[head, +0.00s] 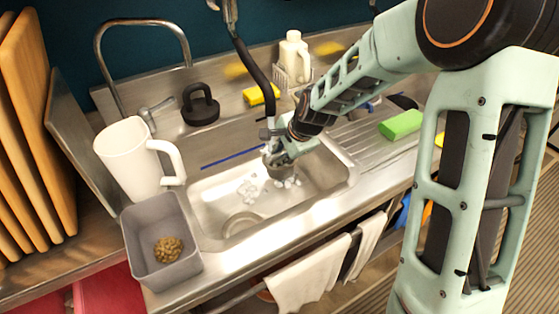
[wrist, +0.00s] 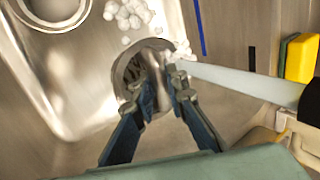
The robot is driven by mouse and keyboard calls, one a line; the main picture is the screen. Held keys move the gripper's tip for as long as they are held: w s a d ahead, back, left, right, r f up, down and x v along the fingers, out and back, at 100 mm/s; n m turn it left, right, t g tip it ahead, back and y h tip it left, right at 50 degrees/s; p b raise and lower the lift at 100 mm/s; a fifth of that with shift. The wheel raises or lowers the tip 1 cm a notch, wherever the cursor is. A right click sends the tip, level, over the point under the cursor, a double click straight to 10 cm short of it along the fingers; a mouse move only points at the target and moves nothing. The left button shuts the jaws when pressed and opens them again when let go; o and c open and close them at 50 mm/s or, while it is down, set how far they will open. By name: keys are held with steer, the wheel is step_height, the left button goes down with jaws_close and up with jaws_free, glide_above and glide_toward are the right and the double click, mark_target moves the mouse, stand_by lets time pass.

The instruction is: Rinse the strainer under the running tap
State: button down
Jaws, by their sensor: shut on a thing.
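My gripper (head: 277,156) is low over the sink basin (head: 215,198). In the wrist view my gripper (wrist: 160,88) is shut on the strainer, a small round metal cup (wrist: 128,68). In the head view the strainer (head: 281,172) shows only partly below the fingers. The black hose tap (head: 256,70) hangs down beside my gripper. In the wrist view a pale straight stream (wrist: 235,80) runs from its dark nozzle (wrist: 311,104) to the strainer's rim. White blobs (head: 250,190) lie around the strainer in the basin.
A white pitcher (head: 128,158) and a grey bin (head: 138,235) with brown beans (head: 168,249) stand left of the basin. A chrome tap (head: 140,22) and a black stopper (head: 200,107) are behind it. A white bottle (head: 293,55) and green sponge (head: 401,125) stand right.

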steer(key=shift+w+d, duration=0.25)
steer(key=shift+d, duration=0.1)
steer(key=shift+s+a, duration=0.1)
steer(key=shift+a, duration=0.05)
steer(key=shift+s+a, duration=0.2)
steer(key=shift+a, duration=0.05)
steer(key=shift+d, duration=0.1)
stand_by(0.3)
steer(key=shift+w+d, duration=0.3)
steer(key=shift+s+a+b, duration=0.15)
steer(key=shift+a+b, duration=0.1)
steer(key=shift+b, duration=0.05)
steer(key=shift+s+a, duration=0.15)
steer(key=shift+a, duration=0.05)
steer(key=shift+d, duration=0.15)
steer(key=shift+w+d, duration=0.3)
